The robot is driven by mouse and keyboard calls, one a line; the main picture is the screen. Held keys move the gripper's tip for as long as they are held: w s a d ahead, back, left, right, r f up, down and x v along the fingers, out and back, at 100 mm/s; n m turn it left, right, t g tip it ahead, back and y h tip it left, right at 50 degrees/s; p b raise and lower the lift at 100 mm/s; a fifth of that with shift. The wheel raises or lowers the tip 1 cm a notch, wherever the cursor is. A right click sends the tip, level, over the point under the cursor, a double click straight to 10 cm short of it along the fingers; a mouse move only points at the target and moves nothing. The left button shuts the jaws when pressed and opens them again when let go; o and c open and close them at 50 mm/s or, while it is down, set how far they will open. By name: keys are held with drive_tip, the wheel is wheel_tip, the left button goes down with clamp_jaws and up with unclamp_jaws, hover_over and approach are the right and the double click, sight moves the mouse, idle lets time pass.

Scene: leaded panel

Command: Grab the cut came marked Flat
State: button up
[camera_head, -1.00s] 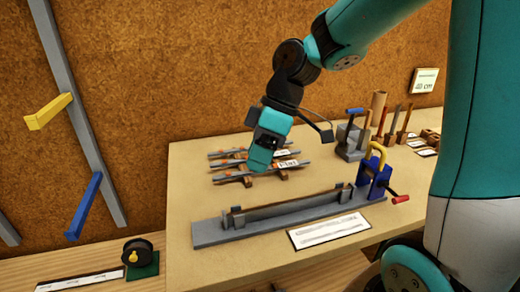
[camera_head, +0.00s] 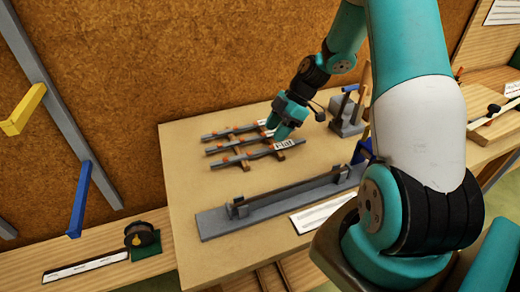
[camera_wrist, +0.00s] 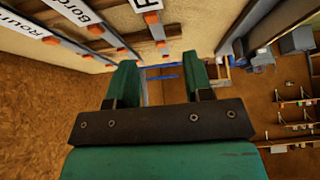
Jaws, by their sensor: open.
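Three grey came strips lie side by side on wooden supports with orange clips on the table. The nearest, the Flat came (camera_head: 245,157), bears a white label reading Flat near its right end. My gripper (camera_head: 281,136) is at that right end, close to the label; the head view does not show whether it touches. In the wrist view my open gripper (camera_wrist: 160,78) has nothing visible between its fingers. The Flat came (camera_wrist: 156,30) is at the top there, its label cut off by the edge.
A long grey jig (camera_head: 270,207) lies in front of the strips, with a white printed card (camera_head: 320,214) beside it. A tool block (camera_head: 347,118) stands right of the strips. My arm hides the table's right part. A spool (camera_head: 140,235) sits at lower left.

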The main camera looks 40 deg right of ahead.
sight(261, 151)
drive_tip(key=shift+p+x, duration=0.95)
drive_tip(key=shift+x, duration=2.35)
drive_tip(key=shift+w+d, duration=0.1)
drive_tip(key=shift+w, duration=0.05)
drive_tip(key=shift+c, duration=0.2)
clamp_jaws()
